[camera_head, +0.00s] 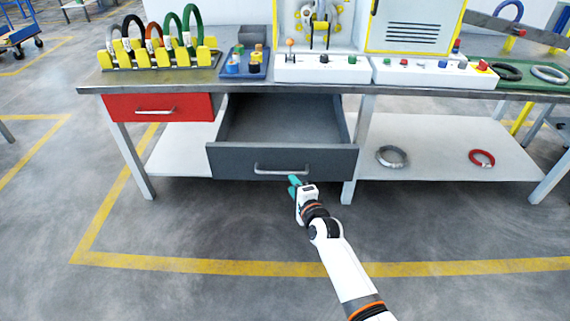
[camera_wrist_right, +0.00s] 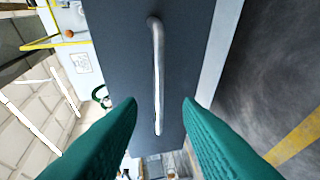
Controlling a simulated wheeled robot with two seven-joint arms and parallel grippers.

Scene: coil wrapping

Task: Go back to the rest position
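My right gripper (camera_head: 294,182) is in front of the open grey drawer (camera_head: 230,162), just below and right of the drawer's handle (camera_head: 281,169). In the right wrist view the two green fingers of the right gripper (camera_wrist_right: 160,104) are spread apart. The metal handle (camera_wrist_right: 157,75) shows in the gap ahead of them, with nothing held between the fingertips. The drawer is pulled out and its inside looks empty. My left gripper is not in view.
A workbench (camera_head: 92,89) carries a rack of coloured coils (camera_head: 160,55), a blue tray (camera_head: 234,74) and control boxes (camera_head: 322,69). A red drawer (camera_head: 120,104) is shut. A lower shelf (camera_head: 440,166) holds a grey coil (camera_head: 392,156) and a red coil (camera_head: 482,158). The floor in front is clear.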

